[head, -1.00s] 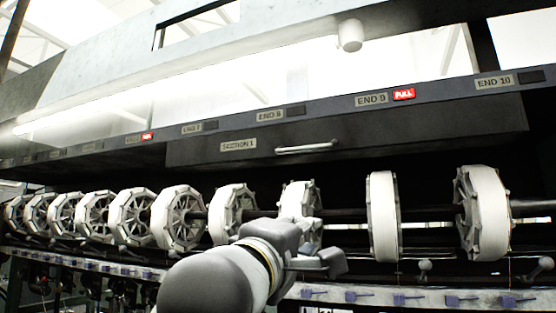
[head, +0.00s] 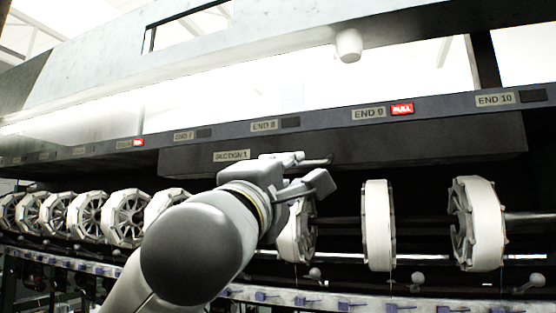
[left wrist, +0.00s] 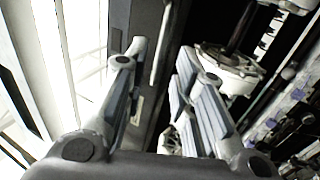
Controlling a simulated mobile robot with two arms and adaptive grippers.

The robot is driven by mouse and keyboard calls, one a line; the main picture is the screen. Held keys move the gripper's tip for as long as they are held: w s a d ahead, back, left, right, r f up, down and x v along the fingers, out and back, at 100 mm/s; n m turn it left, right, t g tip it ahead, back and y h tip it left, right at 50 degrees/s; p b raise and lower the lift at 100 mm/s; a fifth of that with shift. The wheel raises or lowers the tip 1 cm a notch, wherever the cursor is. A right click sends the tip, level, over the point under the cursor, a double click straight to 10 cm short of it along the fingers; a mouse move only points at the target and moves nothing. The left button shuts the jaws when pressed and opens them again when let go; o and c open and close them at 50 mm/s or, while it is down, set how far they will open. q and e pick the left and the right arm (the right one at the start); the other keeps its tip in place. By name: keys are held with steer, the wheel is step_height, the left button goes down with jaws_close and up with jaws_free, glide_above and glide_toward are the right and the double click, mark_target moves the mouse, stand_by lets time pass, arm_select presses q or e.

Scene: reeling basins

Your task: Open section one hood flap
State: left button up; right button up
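The section one hood flap (head: 420,145) is a long dark panel under the grey label rail, hanging closed, with a "SECTION 1" tag (head: 234,155). Its bar handle (head: 319,161) is mostly hidden behind my left gripper (head: 306,172). My left gripper is open, its fingers in front of the flap by the handle. In the left wrist view the fingers (left wrist: 160,60) stand apart, and what looks like the handle (left wrist: 160,45) shows between them. I cannot tell whether they touch it. My right gripper is not in view.
A row of white reels (head: 378,225) on a shaft runs below the flap, close under my left gripper. The label rail (head: 446,105) runs above, with red lit signs by END 9 (head: 402,109) and further left. A ledge with purple clips lies below.

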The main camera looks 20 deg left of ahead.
arm_select(q)
steer(key=shift+p+x, duration=0.65)
steer(key=shift+x, duration=2.5)
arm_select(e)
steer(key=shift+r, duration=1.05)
arm_select(q)
steer(key=shift+c, duration=0.4)
jaws_close()
steer(key=shift+s, duration=0.1)
steer(key=shift+s+r, duration=0.65)
steer(key=shift+s, duration=0.1)
step_height(320, 180, up, 8)
steer(key=s+p, duration=0.1)
steer(key=shift+s, duration=0.4)
steer(key=shift+o, duration=0.4)
jaws_free()
steer(key=shift+a, duration=0.1)
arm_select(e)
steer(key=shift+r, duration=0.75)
